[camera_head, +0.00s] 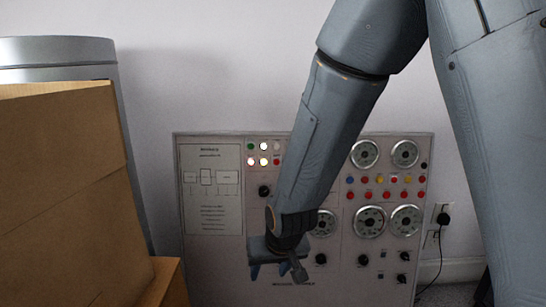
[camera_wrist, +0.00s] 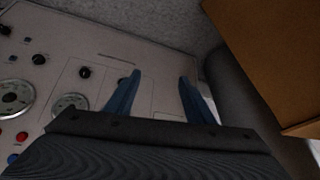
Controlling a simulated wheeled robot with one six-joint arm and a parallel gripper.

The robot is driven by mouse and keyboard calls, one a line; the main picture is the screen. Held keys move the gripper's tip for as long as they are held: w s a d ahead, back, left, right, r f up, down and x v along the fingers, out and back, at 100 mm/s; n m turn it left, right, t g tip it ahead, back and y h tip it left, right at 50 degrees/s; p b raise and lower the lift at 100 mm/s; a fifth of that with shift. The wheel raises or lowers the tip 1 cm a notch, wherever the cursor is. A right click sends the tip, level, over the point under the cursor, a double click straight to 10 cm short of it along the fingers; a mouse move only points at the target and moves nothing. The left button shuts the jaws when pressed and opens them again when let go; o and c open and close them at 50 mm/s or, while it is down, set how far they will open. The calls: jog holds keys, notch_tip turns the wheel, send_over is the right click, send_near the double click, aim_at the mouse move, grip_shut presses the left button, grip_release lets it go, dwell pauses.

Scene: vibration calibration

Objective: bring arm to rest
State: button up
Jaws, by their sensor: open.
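My gripper (camera_head: 278,271) hangs at the end of my grey arm, in front of the lower middle of a control panel (camera_head: 213,262) in the head view. In the wrist view my gripper (camera_wrist: 158,84) shows two blue fingers spread apart, with nothing between them. The panel (camera_wrist: 150,62) lies behind the fingers there, with dials and knobs at the left. I cannot tell how far the fingertips are from the panel. My arm hides part of the panel's middle.
A cardboard box (camera_head: 65,200) stands at the left, in front of a grey metal cylinder (camera_head: 60,50). A brown surface (camera_wrist: 275,60) is at the upper right of the wrist view. A plug with a cable (camera_head: 442,219) sits in the wall outlet right of the panel.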

jog(key=s+d+r+n+g, duration=0.1)
jog(key=s+r, duration=0.2)
jog(key=s, duration=0.4)
jog(key=s+d+r+n+g+h, duration=0.1)
jog(key=s+r+g, duration=0.15)
jog(key=s, duration=0.45)
jog(key=s+d+r+n+g, duration=0.1)
jog(key=s+r, duration=0.2)
jog(key=s, duration=0.4)
jog(key=d+r+m+p, duration=0.3)
jog(key=d+r+p, duration=0.5)
jog(key=r+p, duration=0.3)
jog(key=d+r+m+h+p, duration=0.1)
jog(key=d+r+m+p, duration=0.1)
jog(key=d+r+p, duration=0.7)
notch_tip(320, 180, up, 2)
jog(key=s+p, duration=0.1)
jog(key=p, duration=0.5)
jog(key=shift+r+m, duration=0.2)
jog(key=shift+m, duration=0.2)
jog(key=shift+d, duration=0.1)
